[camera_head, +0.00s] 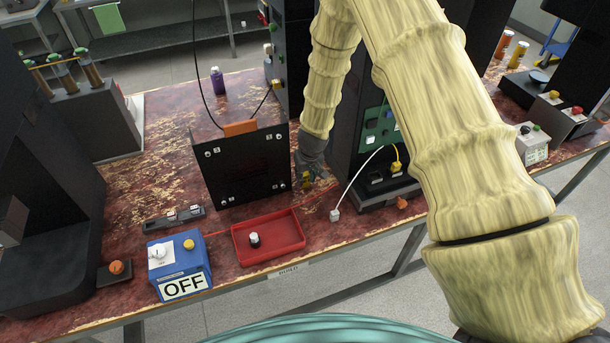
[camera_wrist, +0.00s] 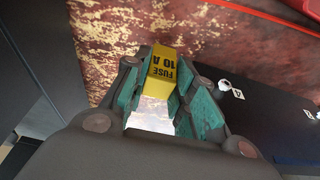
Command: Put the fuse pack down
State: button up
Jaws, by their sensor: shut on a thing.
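The fuse pack (camera_wrist: 162,66) is a small yellow block marked "FUSE 10 A". In the wrist view it sits between the two teal-padded fingers of my gripper (camera_wrist: 158,82), which is shut on it. In the head view my gripper (camera_head: 308,172) points down just right of the black upright panel, and a bit of the yellow fuse pack (camera_head: 306,181) shows at its tip. The worn red bench top (camera_head: 150,180) lies below it. I cannot tell whether the pack touches the bench.
The black panel (camera_head: 245,170) stands close left of my gripper. A white-tipped cable (camera_head: 335,214) hangs to the right. Bare bench shows behind the panel.

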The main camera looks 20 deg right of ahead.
jog(key=shift+f, duration=0.4)
jog(key=o, duration=0.7)
jog(key=shift+f, duration=0.1)
jog(key=shift+o, duration=0.5)
jog(key=b+v, duration=0.2)
jog(key=v, duration=1)
jog(key=shift+f+b, duration=0.1)
jog(key=shift+b, duration=0.55)
